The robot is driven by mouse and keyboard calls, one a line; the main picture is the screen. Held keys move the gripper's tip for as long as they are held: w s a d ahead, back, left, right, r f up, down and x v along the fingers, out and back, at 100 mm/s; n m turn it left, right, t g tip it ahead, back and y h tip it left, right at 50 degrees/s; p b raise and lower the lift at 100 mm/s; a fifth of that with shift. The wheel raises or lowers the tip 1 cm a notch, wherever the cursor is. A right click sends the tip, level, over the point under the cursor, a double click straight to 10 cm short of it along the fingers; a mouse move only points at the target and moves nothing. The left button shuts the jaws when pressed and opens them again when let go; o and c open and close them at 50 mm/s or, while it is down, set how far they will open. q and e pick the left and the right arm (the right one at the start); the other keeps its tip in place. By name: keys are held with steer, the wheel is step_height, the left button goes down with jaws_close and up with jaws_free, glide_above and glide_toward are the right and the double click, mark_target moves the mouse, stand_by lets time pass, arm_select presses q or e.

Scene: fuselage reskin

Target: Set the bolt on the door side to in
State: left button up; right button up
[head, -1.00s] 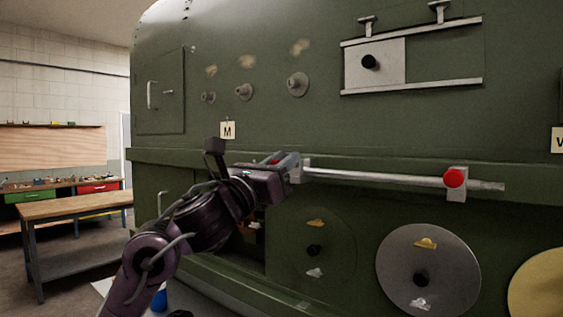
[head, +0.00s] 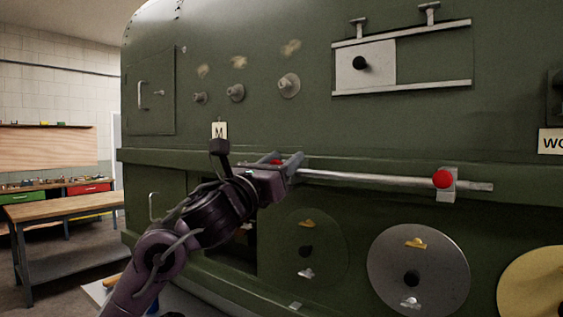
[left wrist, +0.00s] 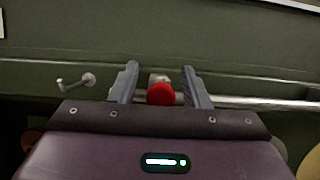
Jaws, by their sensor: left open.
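A long metal rod (head: 370,180) runs level along the green fuselage wall. A red knob (head: 442,179) sits at a bracket near its right end. Another red knob (head: 275,162) is at the rod's left end, mostly hidden by my left gripper (head: 278,168) in the head view. In the left wrist view this red knob (left wrist: 160,94) lies between the two spread fingers of the left gripper (left wrist: 160,70), with a bracket behind it and the rod going off to the right. The fingers are not closed on it. My right gripper is not in view.
A door panel (head: 150,105) with a handle is at the upper left, and a tag marked M (head: 219,130) is above the gripper. Round discs (head: 418,270) are below the rod. A wooden workbench (head: 70,207) stands at the left.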

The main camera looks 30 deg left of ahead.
arm_select(q)
steer(key=b+v, duration=0.4)
steer(key=v, duration=0.3)
steer(key=shift+s+f, duration=0.15)
steer(key=shift+s, duration=0.25)
